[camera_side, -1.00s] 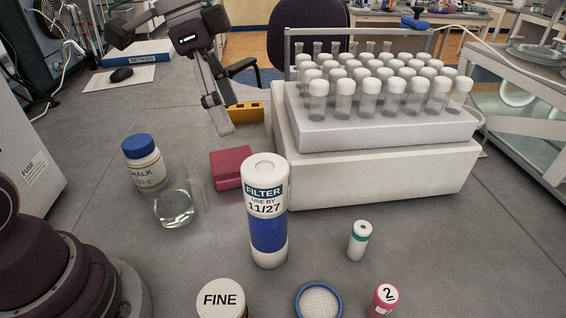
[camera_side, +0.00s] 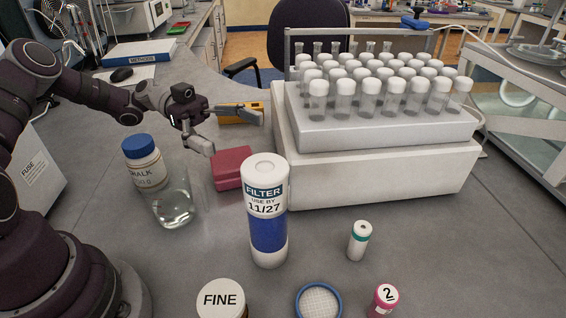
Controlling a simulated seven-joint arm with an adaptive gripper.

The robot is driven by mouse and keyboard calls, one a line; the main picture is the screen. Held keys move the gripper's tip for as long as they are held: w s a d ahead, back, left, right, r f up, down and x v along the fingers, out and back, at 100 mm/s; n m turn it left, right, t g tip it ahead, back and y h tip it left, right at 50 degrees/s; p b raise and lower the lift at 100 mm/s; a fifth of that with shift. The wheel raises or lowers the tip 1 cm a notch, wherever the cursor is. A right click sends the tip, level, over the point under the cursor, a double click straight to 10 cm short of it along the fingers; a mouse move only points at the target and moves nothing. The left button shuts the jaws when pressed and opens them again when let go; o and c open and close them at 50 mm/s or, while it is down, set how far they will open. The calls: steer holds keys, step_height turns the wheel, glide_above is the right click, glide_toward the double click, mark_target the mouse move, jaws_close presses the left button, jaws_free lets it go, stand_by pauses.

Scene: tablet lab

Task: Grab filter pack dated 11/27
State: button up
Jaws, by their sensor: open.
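The filter pack (camera_side: 268,233) is an upright white cylinder with a blue lower section. Its label reads "FILTER USE BY 11/27". It stands in the middle of the grey bench, in full view. My gripper (camera_side: 237,133) is behind and left of the filter pack, above the bench. Its two fingers are spread wide, one reaching right and one pointing down, with nothing held between them. The gripper is apart from the filter pack.
A red box (camera_side: 232,168) lies behind the pack, with a glass beaker (camera_side: 174,208) and chalk jar (camera_side: 145,165) to its left. A white tube rack (camera_side: 375,175) stands behind right. The FINE jar (camera_side: 221,299), sieve (camera_side: 319,302) and small vials (camera_side: 359,241) are in front.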

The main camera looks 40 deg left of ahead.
glide_toward(284, 191)
steer(key=d, duration=0.9)
steer(key=shift+w+d+f, duration=0.1)
steer(key=shift+d, duration=0.1)
steer(key=c, duration=1.1)
steer(key=shift+c, duration=0.2)
